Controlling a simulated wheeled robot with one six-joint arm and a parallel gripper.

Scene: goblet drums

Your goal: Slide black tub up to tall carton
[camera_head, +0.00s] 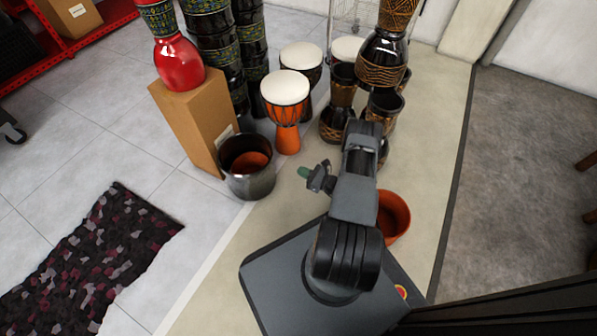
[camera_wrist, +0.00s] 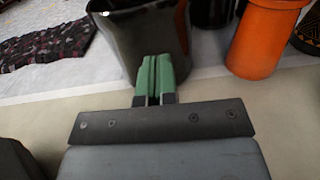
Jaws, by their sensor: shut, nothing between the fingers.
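The black tub (camera_head: 250,181) is round, glossy and open at the top, with something orange-brown showing inside. It stands on the floor close beside the tall carton (camera_head: 199,120), a brown cardboard box with a red drum on top; I cannot tell whether they touch. My gripper (camera_head: 304,172) has shut green fingers and is to the right of the tub. In the wrist view the closed fingertips (camera_wrist: 155,62) point at the wall of the tub (camera_wrist: 146,32), at or very near it; contact is unclear. The carton is not seen in the wrist view.
An orange drum with a white head (camera_head: 287,108) stands just behind the tub. Dark carved drums (camera_head: 343,105) stand behind my arm. An orange pot (camera_head: 393,216) is right of my arm. A patterned rug (camera_head: 95,255) lies left, with open tiles around it.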

